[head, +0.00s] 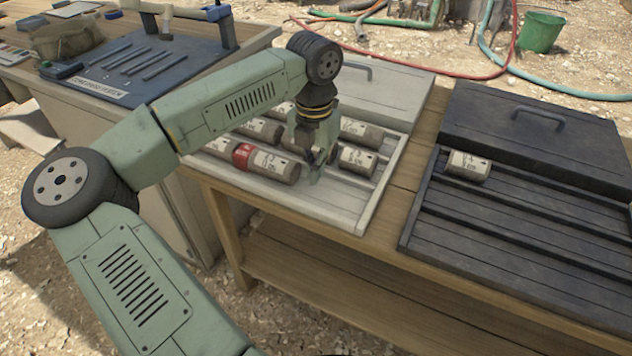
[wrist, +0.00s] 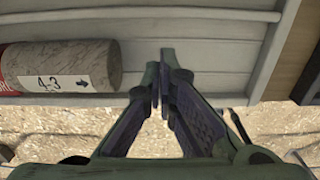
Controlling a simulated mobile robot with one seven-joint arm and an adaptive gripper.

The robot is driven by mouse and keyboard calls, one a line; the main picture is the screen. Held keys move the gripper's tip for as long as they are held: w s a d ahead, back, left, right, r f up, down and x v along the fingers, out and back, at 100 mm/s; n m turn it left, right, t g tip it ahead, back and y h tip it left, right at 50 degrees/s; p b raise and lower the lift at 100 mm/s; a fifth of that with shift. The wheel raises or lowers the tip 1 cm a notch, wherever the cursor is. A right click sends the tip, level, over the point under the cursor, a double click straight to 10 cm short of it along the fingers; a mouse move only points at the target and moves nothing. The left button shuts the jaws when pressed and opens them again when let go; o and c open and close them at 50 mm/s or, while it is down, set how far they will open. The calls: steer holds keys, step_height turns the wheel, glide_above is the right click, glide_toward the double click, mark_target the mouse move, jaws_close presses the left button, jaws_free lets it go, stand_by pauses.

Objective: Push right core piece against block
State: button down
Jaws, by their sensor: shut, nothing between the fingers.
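The right core piece (head: 274,166) is a grey-brown stone cylinder with a white label, lying in the front row of the pale tray. In the wrist view the core piece (wrist: 75,62) shows the label "4-3" and an arrow pointing right. A red block (head: 243,156) sits at its left end; a sliver of the block (wrist: 6,78) shows at the wrist view's left edge. I see no clear gap between them. My gripper (head: 316,178) is shut and empty, low at the tray just right of the core piece. In the wrist view a small gap separates the fingertips (wrist: 161,78) from its right end.
The pale tray (head: 350,218) holds several other core pieces (head: 357,159) in the rows behind. Its front row is bare to the right of my gripper. A dark tray (head: 500,235) on the right holds one short core piece (head: 468,165). A tool board (head: 140,65) lies at the back left.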

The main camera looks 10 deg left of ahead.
steer(key=shift+d+r, duration=0.15)
steer(key=shift+r, duration=0.1)
step_height(320, 180, up, 8)
steer(key=p, duration=0.4)
steer(key=shift+f, duration=0.15)
stand_by(0.3)
